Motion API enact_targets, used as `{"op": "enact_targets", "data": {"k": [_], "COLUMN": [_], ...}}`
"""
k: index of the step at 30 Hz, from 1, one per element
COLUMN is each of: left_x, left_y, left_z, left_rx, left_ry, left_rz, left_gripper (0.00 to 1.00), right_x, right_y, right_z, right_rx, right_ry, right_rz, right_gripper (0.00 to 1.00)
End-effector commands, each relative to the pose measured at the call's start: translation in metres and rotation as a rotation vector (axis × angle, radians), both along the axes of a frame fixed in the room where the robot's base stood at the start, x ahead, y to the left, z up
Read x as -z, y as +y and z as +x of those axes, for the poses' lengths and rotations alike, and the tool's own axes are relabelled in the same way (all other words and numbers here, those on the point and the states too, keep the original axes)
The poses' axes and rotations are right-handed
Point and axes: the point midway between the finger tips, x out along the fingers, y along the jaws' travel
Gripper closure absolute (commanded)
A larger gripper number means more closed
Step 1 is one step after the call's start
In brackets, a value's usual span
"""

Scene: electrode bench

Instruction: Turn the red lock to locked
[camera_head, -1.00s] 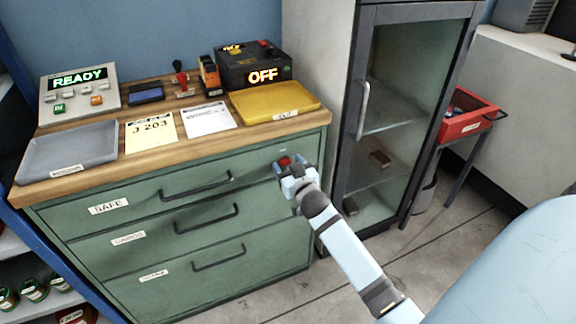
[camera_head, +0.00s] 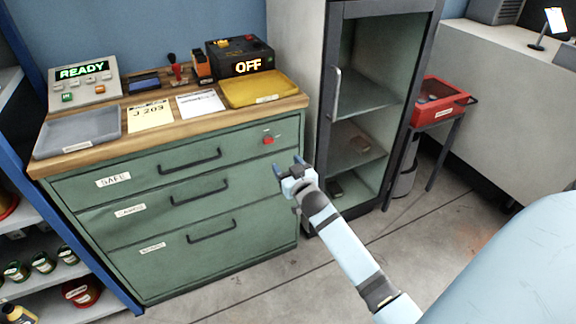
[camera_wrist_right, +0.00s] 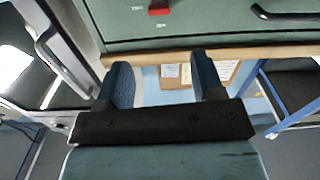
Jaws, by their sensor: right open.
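The red lock (camera_head: 268,140) sits at the right end of the top drawer front, labelled SAFE, on the green cabinet (camera_head: 150,215). It also shows at the top of the right wrist view (camera_wrist_right: 159,8), beyond the fingers. My right gripper (camera_head: 289,166) is open and empty, apart from the lock, a little below and to the right of it in the head view. Its two blue fingers show spread in the right wrist view (camera_wrist_right: 165,82). The lock's exact marking is too small to read. My left gripper is not in view.
On the wooden top are a grey tray (camera_head: 78,135), a yellow tray (camera_head: 262,90), papers, a READY panel (camera_head: 84,82) and a black box (camera_head: 240,60) reading OFF. A glass-door cabinet (camera_head: 335,85) stands close on the right. Drawer handles (camera_head: 190,162) stick out from the front.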

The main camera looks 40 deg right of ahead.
Motion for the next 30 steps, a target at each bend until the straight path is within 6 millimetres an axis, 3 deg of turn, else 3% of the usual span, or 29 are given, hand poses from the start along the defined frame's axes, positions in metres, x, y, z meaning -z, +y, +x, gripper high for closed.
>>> {"op": "enact_targets", "data": {"k": [22, 26, 30], "left_x": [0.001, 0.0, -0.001], "left_y": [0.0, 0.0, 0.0], "left_z": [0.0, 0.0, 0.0], "left_rx": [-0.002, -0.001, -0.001], "left_ry": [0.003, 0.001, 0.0], "left_rz": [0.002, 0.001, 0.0], "left_gripper": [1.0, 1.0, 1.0], "right_x": [0.003, 0.02, 0.049], "right_y": [0.003, 0.031, 0.094], "right_z": [-0.003, -0.029, -0.092], "right_rx": [-0.006, -0.051, -0.158], "right_ry": [0.008, 0.068, 0.202], "right_rz": [0.0, 0.0, 0.014], "right_gripper": [0.38, 0.38, 0.38]}}
